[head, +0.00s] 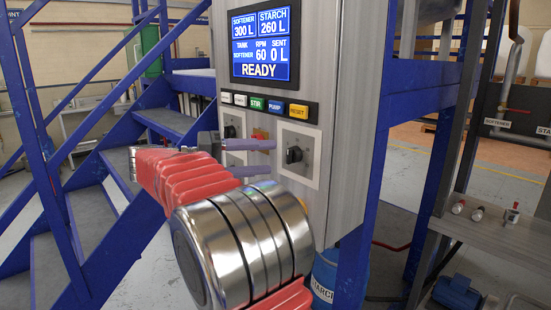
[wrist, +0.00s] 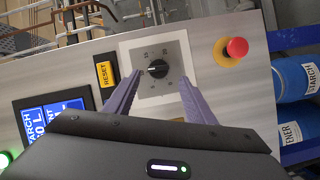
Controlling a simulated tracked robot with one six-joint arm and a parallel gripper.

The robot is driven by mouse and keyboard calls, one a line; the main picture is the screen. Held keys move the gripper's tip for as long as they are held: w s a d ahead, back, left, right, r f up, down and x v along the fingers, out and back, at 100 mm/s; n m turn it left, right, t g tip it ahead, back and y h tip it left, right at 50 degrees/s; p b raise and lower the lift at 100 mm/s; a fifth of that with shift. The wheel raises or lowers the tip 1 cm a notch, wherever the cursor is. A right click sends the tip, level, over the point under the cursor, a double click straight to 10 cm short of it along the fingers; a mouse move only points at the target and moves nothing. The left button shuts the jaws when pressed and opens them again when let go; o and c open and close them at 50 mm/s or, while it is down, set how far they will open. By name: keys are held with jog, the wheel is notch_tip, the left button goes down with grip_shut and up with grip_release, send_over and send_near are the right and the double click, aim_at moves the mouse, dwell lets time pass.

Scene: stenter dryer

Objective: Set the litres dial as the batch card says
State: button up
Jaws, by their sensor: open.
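A black dial knob (head: 293,155) sits on a square pale plate on the grey control panel (head: 345,130). In the wrist view the same knob (wrist: 158,69) is between my open fingers, and its white mark seems to point toward the yellow RESET button (wrist: 106,73). A second dial (head: 230,131) is further left, partly hidden by my gripper. My gripper (head: 272,157) is open, its purple fingers pointing at the right dial; contact cannot be told. I see no batch card.
A row of buttons (head: 269,105) runs below the screen. A red mushroom button (wrist: 237,47) on a yellow base is beside the dial plate in the wrist view. Blue drums (wrist: 297,78) stand beyond the panel edge. Blue stairs (head: 100,160) rise at the left.

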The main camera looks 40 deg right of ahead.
jog(key=v, duration=0.8)
jog(key=shift+a, duration=0.25)
jog(key=s+a+f+n+t+y, duration=0.3)
jog(key=s+f+n+t+y, duration=0.35)
jog(key=s+f, duration=0.5)
jog(key=s+a+f+t+y, duration=0.2)
jog(key=s+a+f+y, duration=0.2)
jog(key=s+a+f, duration=0.1)
jog(key=s+a+f+n+t+y, duration=0.1)
jog(key=s+a+f+t+y, duration=0.2)
jog(key=a, duration=0.7)
jog(key=s+f+y, duration=0.2)
jog(key=s+f, duration=0.1)
jog(key=f, duration=0.1)
jog(key=shift+s+a+f, duration=0.2)
jog(key=shift+s+a, duration=0.05)
jog(key=shift+n+t+y, duration=0.25)
